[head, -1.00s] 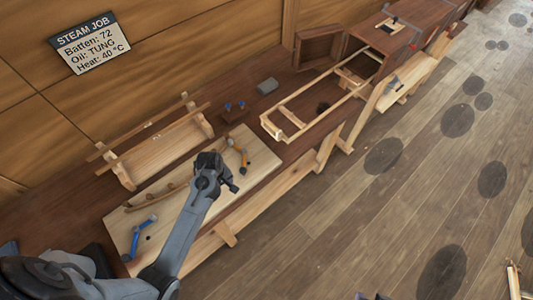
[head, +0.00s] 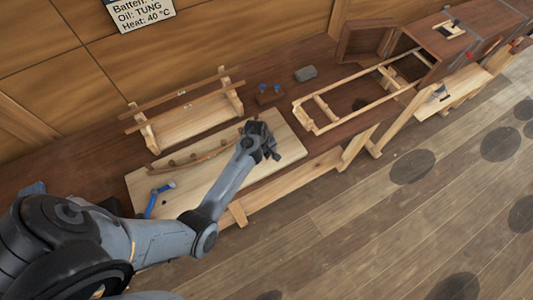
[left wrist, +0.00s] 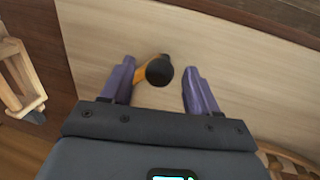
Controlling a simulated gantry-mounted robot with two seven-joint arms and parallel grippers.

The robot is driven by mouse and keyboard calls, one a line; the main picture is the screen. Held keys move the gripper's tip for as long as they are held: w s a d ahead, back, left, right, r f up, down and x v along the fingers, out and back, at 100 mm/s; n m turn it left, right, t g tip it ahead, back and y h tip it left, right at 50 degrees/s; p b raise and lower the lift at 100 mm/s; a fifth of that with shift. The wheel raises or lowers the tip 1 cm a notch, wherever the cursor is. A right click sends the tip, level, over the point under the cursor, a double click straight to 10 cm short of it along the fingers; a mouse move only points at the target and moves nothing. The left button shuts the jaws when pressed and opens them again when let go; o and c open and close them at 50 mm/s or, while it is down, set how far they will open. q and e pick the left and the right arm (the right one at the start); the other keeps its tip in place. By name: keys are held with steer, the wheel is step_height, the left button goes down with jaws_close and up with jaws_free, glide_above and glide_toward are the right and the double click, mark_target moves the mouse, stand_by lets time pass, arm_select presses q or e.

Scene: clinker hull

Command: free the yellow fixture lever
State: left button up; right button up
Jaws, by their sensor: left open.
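The yellow fixture lever (left wrist: 145,75) shows in the left wrist view, with a round black knob (left wrist: 159,71) at its end. In the head view my left gripper (head: 270,152) is over the right end of the pale fixture board (head: 225,185) and hides the yellow lever. A blue lever (head: 156,199) is at the board's left end. My right gripper is not in view.
A curved wooden strip (head: 197,158) runs along the board. A wooden rack (head: 185,118) stands behind it. A sign (head: 143,12) hangs on the wall.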

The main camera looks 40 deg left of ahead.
arm_select(q)
steer(key=shift+w+f, duration=0.2)
steer(key=shift+f, duration=0.75)
steer(key=shift+c, duration=0.4)
jaws_close()
